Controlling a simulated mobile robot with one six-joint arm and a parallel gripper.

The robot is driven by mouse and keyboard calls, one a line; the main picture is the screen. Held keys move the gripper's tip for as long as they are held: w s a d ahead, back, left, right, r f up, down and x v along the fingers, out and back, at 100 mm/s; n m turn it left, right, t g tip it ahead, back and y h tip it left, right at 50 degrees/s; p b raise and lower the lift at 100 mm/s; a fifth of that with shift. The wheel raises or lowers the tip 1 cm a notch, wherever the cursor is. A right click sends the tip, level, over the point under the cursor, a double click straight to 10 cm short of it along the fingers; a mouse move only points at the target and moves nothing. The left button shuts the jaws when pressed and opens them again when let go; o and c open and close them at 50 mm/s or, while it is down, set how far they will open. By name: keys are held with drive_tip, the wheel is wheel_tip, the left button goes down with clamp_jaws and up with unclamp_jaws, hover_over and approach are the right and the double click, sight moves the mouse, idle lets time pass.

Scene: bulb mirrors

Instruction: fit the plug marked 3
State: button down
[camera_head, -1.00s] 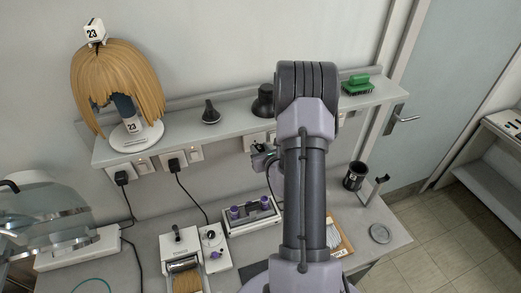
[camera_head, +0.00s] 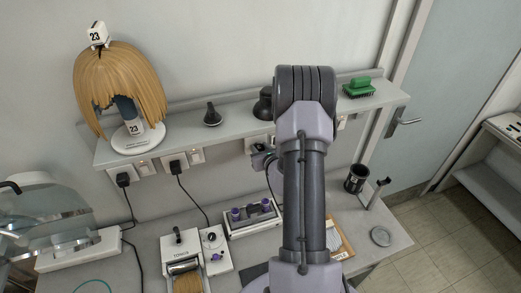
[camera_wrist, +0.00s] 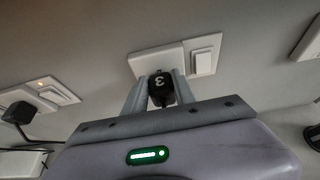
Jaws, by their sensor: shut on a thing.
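The black plug (camera_wrist: 160,87), marked with a white 3 that appears upside down, is in the wrist view. My gripper (camera_wrist: 161,92) is shut on it, with one grey finger on each side. The plug is in front of the lower part of a white wall socket plate (camera_wrist: 145,61) with a switch (camera_wrist: 206,55) on its right. I cannot tell whether the plug touches the plate, and its pins are hidden. In the head view my gripper (camera_head: 262,155) is below the shelf, partly hidden by my arm.
Another black plug (camera_wrist: 18,112) sits in a socket at the left. The shelf (camera_head: 232,125) above carries a wig on a stand (camera_head: 120,90), a dark nozzle (camera_head: 212,115) and a green brush (camera_head: 358,88). Devices and a dark cup (camera_head: 355,178) stand on the counter below.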

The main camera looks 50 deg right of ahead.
drive_tip(key=shift+w+d, duration=0.25)
drive_tip(key=shift+w, duration=0.1)
drive_tip(key=c, duration=0.9)
unclamp_jaws()
drive_tip(key=o, duration=0.4)
drive_tip(key=shift+o, duration=0.2)
drive_tip(key=v, duration=0.6)
